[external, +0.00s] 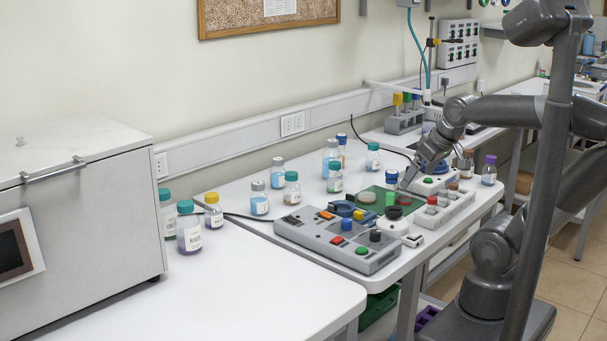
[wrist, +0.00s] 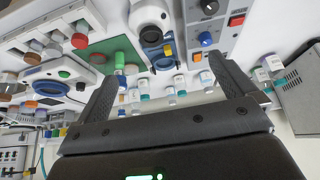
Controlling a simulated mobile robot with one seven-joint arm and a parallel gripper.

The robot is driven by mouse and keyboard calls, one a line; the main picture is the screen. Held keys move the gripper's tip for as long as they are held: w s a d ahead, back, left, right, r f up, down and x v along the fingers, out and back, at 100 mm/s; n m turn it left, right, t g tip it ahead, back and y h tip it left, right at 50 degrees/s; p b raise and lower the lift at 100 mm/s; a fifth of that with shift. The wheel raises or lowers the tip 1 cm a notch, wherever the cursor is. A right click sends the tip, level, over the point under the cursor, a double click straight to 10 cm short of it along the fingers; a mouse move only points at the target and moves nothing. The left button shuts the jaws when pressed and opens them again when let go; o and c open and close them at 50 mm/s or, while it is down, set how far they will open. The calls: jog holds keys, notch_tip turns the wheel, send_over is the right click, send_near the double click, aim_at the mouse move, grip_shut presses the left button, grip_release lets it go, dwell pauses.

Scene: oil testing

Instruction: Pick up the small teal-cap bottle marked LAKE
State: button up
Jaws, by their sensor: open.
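Several bottles with teal caps stand on the benches. In the external view, one teal-cap bottle (external: 291,190) is behind the grey control box, another (external: 335,178) is further back, and a third (external: 373,160) is near the wall. On the left, a larger purple-bottomed teal-cap bottle (external: 189,232) stands in front of another teal-cap bottle (external: 167,216). I cannot read LAKE on any label. My gripper (external: 408,182) is above the green mat's right side, apart from these bottles. In the wrist view my gripper (wrist: 163,68) is open and empty, with small bottles beyond its fingers.
The grey control box (external: 325,244) with coloured knobs lies along the bench's front. The green mat (external: 377,196) and a white rack (external: 445,209) are near my gripper. A large white cabinet (external: 85,235) stands at left. The left bench's front (external: 250,300) is clear.

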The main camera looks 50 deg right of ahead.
jog(key=c, duration=0.7)
jog(key=m+h, duration=0.3)
jog(key=m, duration=0.4)
send_over(335, 163)
jog(key=s+a, duration=0.2)
jog(key=s, duration=0.1)
notch_tip(335, 163, down, 4)
jog(key=shift+g, duration=0.3)
jog(key=x, duration=0.6)
jog(key=shift+s, duration=0.2)
jog(key=shift+s+x, duration=0.2)
jog(key=shift+x, duration=2.45)
